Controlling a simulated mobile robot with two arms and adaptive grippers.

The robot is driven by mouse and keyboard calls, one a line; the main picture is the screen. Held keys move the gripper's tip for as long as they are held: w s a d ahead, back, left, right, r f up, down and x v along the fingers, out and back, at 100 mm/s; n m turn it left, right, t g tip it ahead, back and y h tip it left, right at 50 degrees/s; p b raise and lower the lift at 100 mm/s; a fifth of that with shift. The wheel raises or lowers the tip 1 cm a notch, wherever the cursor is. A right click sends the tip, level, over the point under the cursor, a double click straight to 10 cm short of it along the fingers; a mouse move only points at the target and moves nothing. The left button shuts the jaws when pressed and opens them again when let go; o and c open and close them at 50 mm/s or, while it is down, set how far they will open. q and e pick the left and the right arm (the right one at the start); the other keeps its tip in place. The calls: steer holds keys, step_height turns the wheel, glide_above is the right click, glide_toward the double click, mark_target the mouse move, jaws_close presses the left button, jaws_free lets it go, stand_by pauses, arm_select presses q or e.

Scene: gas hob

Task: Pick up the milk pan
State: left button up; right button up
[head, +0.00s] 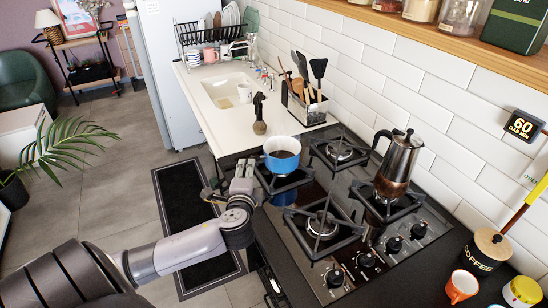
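The pan's handle is not clearly visible. The fingers are small and partly hidden by the gripper's own body, so I cannot tell if they are open or shut. My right gripper is not in view.
A moka pot (398,163) stands on a right burner. Other burners (322,226) are bare. Behind the hob are a utensil holder (304,104), a dark brush (260,122) and a sink (230,90). A coffee jar (484,254) and orange mug (462,285) stand at front right.

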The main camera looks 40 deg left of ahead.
arm_select(q)
steer(key=shift+d+f+p+x, duration=0.1)
steer(key=shift+p+x, duration=0.25)
steer(key=shift+x, duration=2)
steer(key=shift+d+f+p+x, duration=0.15)
steer(key=shift+p+x, duration=0.15)
steer(key=shift+x, duration=2)
steer(key=shift+w+r, duration=0.1)
steer(key=shift+c, duration=0.4)
jaws_close()
